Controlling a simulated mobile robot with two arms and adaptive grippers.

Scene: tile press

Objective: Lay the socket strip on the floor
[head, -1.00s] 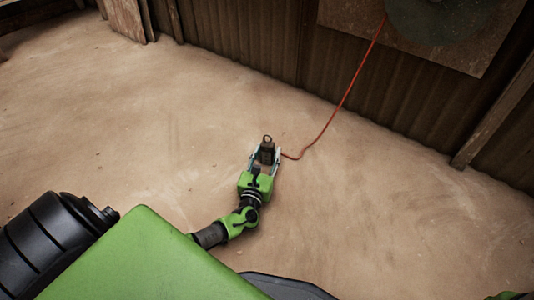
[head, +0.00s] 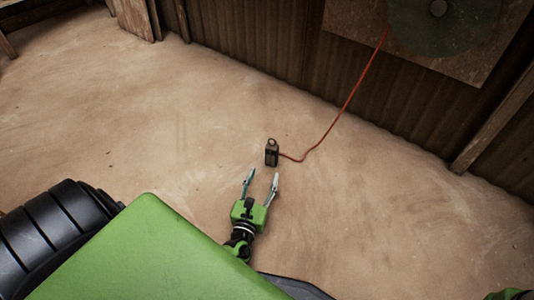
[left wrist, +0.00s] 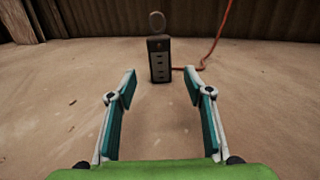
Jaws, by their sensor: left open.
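The dark socket strip (head: 271,153) is on the sandy floor, with a ring at its top end and a red cable at its side. In the left wrist view the strip (left wrist: 159,59) shows a face with several sockets and stands beyond the fingertips, centred between them. My left gripper (head: 261,177) is open and empty, just short of the strip and apart from it. Its two fingers (left wrist: 162,85) are spread wide in the left wrist view. My right gripper is not in view.
The red cable (head: 339,115) runs from the strip up to a round green reel (head: 440,25) on a board on the corrugated wall (head: 260,45). A slanted wooden post (head: 497,113) stands against the wall at right. The floor (head: 150,120) around the strip is clear.

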